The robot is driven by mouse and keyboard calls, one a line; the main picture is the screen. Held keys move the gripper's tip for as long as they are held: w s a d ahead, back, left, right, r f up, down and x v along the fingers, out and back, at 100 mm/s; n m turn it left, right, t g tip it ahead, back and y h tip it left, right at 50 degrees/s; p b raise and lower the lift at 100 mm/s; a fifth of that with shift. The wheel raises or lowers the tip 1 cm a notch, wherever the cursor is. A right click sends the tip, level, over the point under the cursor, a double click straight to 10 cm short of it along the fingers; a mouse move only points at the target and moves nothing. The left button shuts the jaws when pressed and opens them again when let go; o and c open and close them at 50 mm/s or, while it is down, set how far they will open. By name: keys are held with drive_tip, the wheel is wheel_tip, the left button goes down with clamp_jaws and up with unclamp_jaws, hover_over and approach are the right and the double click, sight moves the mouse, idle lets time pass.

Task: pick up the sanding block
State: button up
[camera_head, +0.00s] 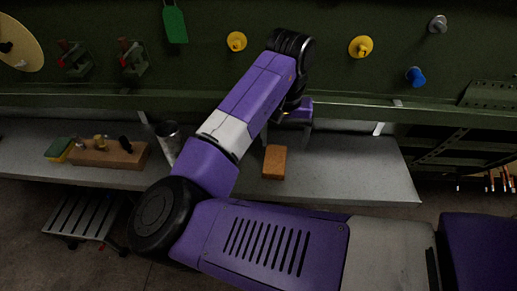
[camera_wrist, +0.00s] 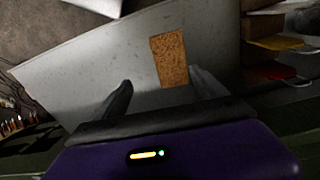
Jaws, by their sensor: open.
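The sanding block, an orange-brown rectangular block (camera_head: 275,162), lies on the grey shelf (camera_head: 345,180), a little right of the middle in the head view. In the wrist view the block (camera_wrist: 169,58) lies flat on the same light surface, beyond the fingertips and nearer the right finger. My gripper (camera_wrist: 157,84) is open and empty, its two dark fingers spread apart on the near side of the block.
A metal cup (camera_head: 169,140) and a wooden holder with small tools (camera_head: 108,154) stand on the shelf to the left, beside a green-and-yellow sponge (camera_head: 59,149). A green wall with yellow knobs (camera_head: 361,47) rises behind. The shelf right of the block is clear.

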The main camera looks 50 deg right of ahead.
sight(275, 158)
drive_tip(key=shift+w+a+y, duration=0.3)
drive_tip(key=shift+w+a, duration=0.2)
drive_tip(key=shift+a, duration=0.1)
drive_tip(key=shift+w+a+f, duration=0.15)
drive_tip(key=f, duration=0.2)
drive_tip(key=f+p, duration=0.1)
drive_tip(key=f, duration=0.2)
drive_tip(key=f+p, duration=0.1)
drive_tip(key=f, duration=0.1)
drive_tip(key=shift+w+d+f, duration=0.15)
drive_tip(key=shift+w+d, duration=0.1)
drive_tip(key=shift+d, duration=0.05)
drive_tip(key=shift+c, duration=0.4)
drive_tip(key=c, duration=1.4)
drive_tip(key=shift+o, duration=0.2)
wheel_tip(275, 158, up, 20)
drive_tip(key=b, duration=0.2)
